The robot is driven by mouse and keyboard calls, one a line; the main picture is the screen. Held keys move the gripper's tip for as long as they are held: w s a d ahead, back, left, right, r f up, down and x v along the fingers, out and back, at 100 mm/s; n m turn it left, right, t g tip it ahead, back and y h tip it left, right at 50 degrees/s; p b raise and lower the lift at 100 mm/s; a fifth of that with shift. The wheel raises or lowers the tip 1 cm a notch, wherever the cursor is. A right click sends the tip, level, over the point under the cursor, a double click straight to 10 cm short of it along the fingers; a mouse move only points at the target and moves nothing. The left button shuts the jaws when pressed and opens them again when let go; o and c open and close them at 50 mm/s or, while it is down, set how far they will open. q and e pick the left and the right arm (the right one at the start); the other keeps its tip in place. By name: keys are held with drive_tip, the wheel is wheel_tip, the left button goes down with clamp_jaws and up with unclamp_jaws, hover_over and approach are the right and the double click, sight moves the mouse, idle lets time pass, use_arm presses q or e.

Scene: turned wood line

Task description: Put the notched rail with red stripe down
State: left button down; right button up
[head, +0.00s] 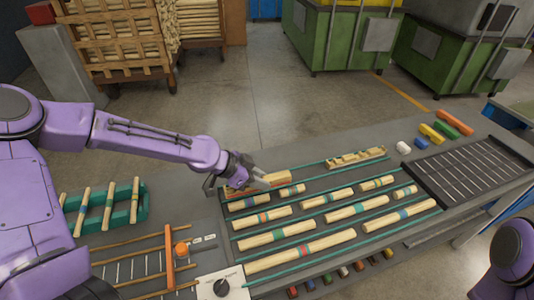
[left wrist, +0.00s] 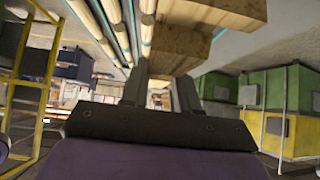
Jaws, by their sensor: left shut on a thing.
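The notched rail with red stripe (head: 279,178) is a pale wooden piece with a reddish stripe, at the far left end of the rows on the table. My left gripper (head: 246,177) is shut on it near its left part and hides some of it. In the left wrist view the rail's wood (left wrist: 182,45) fills the space between and beyond the fingers (left wrist: 160,88). I cannot tell whether the rail touches the surface below. My right gripper is not in view; only a purple part of my right arm shows.
Several striped dowels (head: 300,252) lie in rows between green strips. Another notched wooden piece (head: 356,158) lies at the back. A dark slatted rack (head: 475,170) is at right, a green rack (head: 128,213) with dowels at left. A white dial box (head: 212,289) stands at front.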

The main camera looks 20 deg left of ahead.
use_arm(q)
drive_tip(key=shift+w+a, duration=0.1)
drive_tip(key=shift+w, duration=0.05)
drive_tip(key=f+n+t+y+b, duration=0.1)
drive_tip(key=n+y+b, duration=0.1)
drive_tip(key=n, duration=0.1)
drive_tip(key=s+f+n+t+y+b, duration=0.1)
drive_tip(key=f+n+y+b, duration=0.1)
drive_tip(key=n, duration=0.1)
drive_tip(key=f+n+t+y+b, duration=0.1)
drive_tip(key=n+y+b, duration=0.1)
drive_tip(key=n+b, duration=0.1)
drive_tip(key=shift+s+d+f+n+y, duration=0.3)
drive_tip(key=shift+d+n+y, duration=0.1)
drive_tip(key=shift+n, duration=0.1)
drive_tip(key=shift+s+d+f+b, duration=0.9)
drive_tip(key=shift+d+f+b, duration=0.05)
drive_tip(key=shift+f+b, duration=0.25)
drive_tip(key=shift+d+f, duration=0.1)
drive_tip(key=shift+d, duration=0.1)
drive_tip(key=shift+w, duration=0.1)
